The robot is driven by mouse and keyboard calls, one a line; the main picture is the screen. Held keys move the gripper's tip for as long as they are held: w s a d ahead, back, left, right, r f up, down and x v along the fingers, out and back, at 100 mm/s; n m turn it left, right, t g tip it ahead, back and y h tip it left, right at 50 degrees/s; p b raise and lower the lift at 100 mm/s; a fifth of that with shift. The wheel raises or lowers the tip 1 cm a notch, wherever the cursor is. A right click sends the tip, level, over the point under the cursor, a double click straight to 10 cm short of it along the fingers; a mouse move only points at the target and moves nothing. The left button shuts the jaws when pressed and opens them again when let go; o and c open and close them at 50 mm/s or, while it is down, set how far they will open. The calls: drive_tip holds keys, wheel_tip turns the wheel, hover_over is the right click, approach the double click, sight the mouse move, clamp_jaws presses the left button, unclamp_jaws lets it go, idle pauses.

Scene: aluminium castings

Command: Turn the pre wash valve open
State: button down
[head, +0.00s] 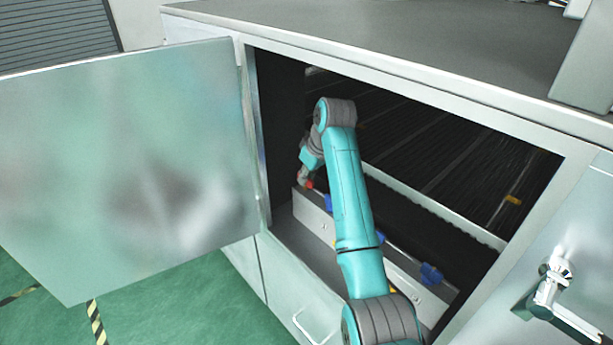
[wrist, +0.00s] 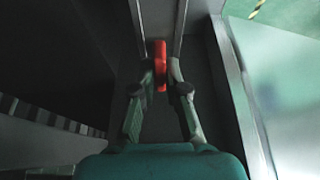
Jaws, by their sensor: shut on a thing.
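A red valve handle (wrist: 160,52) shows in the wrist view, upright in the picture, between the fingertips of my gripper (wrist: 161,72). The fingers are closed on it from both sides. In the head view the red handle (head: 309,185) is a small spot at the left end of the row inside the open cabinet, just below my gripper (head: 305,178). My arm and gripper hide part of the area around it. No label is readable, so I cannot tell from lettering which valve is the pre wash one.
Blue valve handles (head: 431,274) sit along a pipe above a pale metal ledge (head: 400,283); my arm crosses in front of them. The cabinet door (head: 120,170) stands open at left. A metal rail (head: 435,205) runs behind.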

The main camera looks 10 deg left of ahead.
drive_tip(key=c, duration=1.2)
unclamp_jaws()
drive_tip(key=v, duration=0.7)
drive_tip(key=shift+r, duration=0.2)
drive_tip(key=shift+d, duration=0.1)
